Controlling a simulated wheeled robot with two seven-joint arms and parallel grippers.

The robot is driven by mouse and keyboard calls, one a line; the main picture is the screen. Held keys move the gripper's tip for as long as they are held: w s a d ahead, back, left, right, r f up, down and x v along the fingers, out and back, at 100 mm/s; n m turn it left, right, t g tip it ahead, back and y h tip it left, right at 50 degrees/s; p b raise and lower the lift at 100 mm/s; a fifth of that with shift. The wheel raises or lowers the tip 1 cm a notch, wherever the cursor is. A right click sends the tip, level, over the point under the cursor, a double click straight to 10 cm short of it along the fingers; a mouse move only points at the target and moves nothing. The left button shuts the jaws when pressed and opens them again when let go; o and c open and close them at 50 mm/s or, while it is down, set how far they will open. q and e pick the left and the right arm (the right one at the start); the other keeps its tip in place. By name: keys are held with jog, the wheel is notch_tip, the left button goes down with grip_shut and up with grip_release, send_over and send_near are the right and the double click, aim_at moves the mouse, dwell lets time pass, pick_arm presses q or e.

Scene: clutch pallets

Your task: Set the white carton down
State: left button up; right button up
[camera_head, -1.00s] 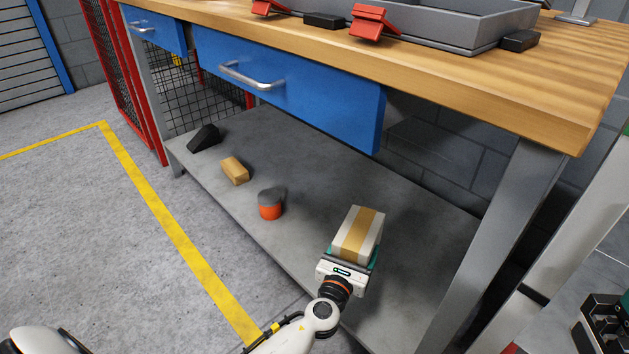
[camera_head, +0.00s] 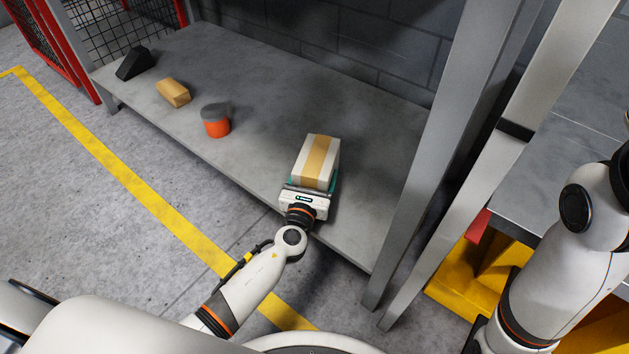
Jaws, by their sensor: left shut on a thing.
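The white carton (camera_head: 308,151) has a broad tan tape stripe along its top. My left gripper (camera_head: 308,186) is shut on the carton's near end, with the fingers mostly hidden by the carton. The carton is over the right part of the grey lower shelf (camera_head: 250,88) of the workbench. I cannot tell whether its underside touches the shelf. My right arm shows at the right edge, but its gripper is not in view.
On the shelf to the left are an orange-and-grey cylinder (camera_head: 216,121), a tan block (camera_head: 173,93) and a black wedge (camera_head: 135,63). A grey bench leg (camera_head: 452,120) stands to the right. The shelf behind the carton is clear.

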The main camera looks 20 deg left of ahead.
pick_arm(q)
jog(key=shift+r, duration=0.1)
jog(key=o, duration=1.2)
jog(key=shift+f, duration=0.2)
jog(key=shift+r, duration=0.1)
